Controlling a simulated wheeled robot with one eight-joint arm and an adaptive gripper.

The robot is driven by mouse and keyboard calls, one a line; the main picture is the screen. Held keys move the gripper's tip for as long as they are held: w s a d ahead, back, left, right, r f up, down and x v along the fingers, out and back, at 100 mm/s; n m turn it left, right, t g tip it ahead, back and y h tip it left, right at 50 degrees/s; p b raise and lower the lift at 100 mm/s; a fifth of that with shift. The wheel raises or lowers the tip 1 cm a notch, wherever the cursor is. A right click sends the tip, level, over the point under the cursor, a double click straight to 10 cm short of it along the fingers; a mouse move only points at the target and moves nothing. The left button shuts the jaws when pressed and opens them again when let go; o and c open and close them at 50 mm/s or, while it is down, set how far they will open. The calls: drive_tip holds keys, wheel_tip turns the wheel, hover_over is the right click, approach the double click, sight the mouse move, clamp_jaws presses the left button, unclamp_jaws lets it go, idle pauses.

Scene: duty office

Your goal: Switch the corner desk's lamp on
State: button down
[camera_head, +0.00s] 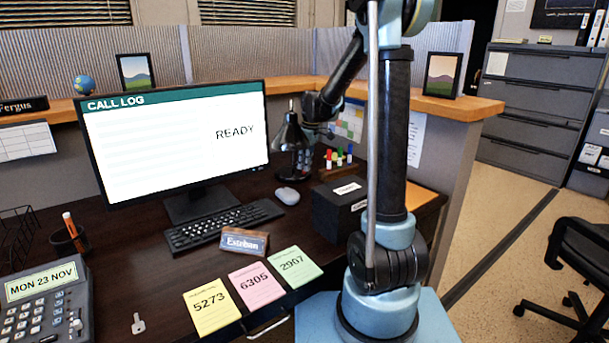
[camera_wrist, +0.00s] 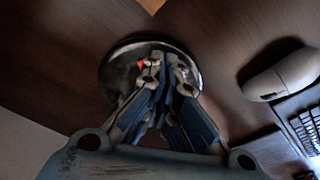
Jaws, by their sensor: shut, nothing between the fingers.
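The desk lamp (camera_head: 291,136) stands on the dark corner desk, right of the monitor, with a dark conical shade. No glow shows from it. In the wrist view its round, shiny base (camera_wrist: 113,72) lies under my gripper (camera_wrist: 170,68). A small red mark (camera_wrist: 141,66) shows on the base beside the fingertips. My gripper is shut and empty, its fingers pointing down at the base. I cannot tell whether the tips touch it.
A mouse (camera_head: 287,196) and keyboard (camera_head: 222,227) lie near the lamp. A marker holder (camera_head: 335,171) and black box (camera_head: 339,208) stand to its right. The monitor (camera_head: 175,143) is close on the left. A raised wooden ledge (camera_head: 300,84) runs behind.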

drive_tip(key=shift+f, duration=0.5)
idle(0.3)
drive_tip(key=shift+r, duration=3.5)
drive_tip(key=shift+f, duration=3.5)
drive_tip(key=shift+r, duration=0.1)
wheel_tip(320, 180, up, 8)
drive_tip(key=shift+r, duration=0.1)
drive_tip(key=shift+d, duration=0.1)
